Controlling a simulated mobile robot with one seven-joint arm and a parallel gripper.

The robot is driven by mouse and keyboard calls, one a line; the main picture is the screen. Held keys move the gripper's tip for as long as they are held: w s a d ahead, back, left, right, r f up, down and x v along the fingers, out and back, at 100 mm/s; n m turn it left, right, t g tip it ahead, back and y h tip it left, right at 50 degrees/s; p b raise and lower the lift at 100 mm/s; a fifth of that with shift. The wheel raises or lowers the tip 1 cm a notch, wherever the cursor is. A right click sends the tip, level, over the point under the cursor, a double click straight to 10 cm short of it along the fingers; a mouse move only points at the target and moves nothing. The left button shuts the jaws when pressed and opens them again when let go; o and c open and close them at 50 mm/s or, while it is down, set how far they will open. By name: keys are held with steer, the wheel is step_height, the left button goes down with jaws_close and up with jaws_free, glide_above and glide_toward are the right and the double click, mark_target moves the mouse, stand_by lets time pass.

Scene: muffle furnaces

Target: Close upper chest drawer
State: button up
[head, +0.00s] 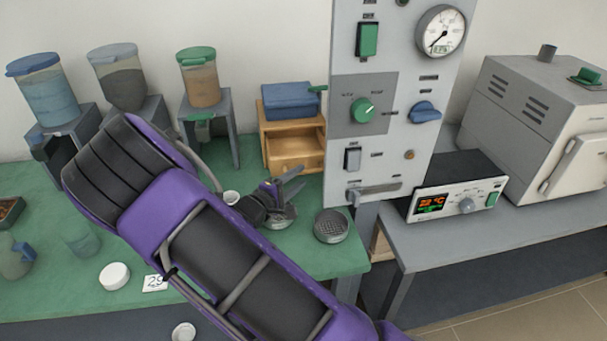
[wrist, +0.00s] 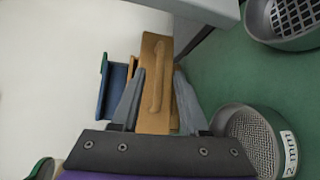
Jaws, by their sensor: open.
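The small wooden chest (head: 263,137) stands at the back of the green bench. A drawer (head: 296,153) of it is pulled out toward me, and its open top shows in the head view. In the wrist view, the wooden drawer front (wrist: 154,118) with its bar handle (wrist: 157,75) lies ahead, between the lines of my fingers. My gripper (head: 299,177) is open and empty, in front of the chest and slightly below and right of the drawer; it also shows in the wrist view (wrist: 160,76). I cannot tell whether a fingertip touches the drawer front.
A blue box (head: 290,101) sits on the chest. A grey control panel (head: 385,165) rises close to its right. A sieve (head: 331,226) stands on the bench at right; another (wrist: 252,135) is near my gripper. Dispensers on stands (head: 232,125) line the left.

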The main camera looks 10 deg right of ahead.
mark_target(305, 173)
steer(key=shift+x, duration=1.55)
jaws_close()
steer(key=shift+w, duration=0.1)
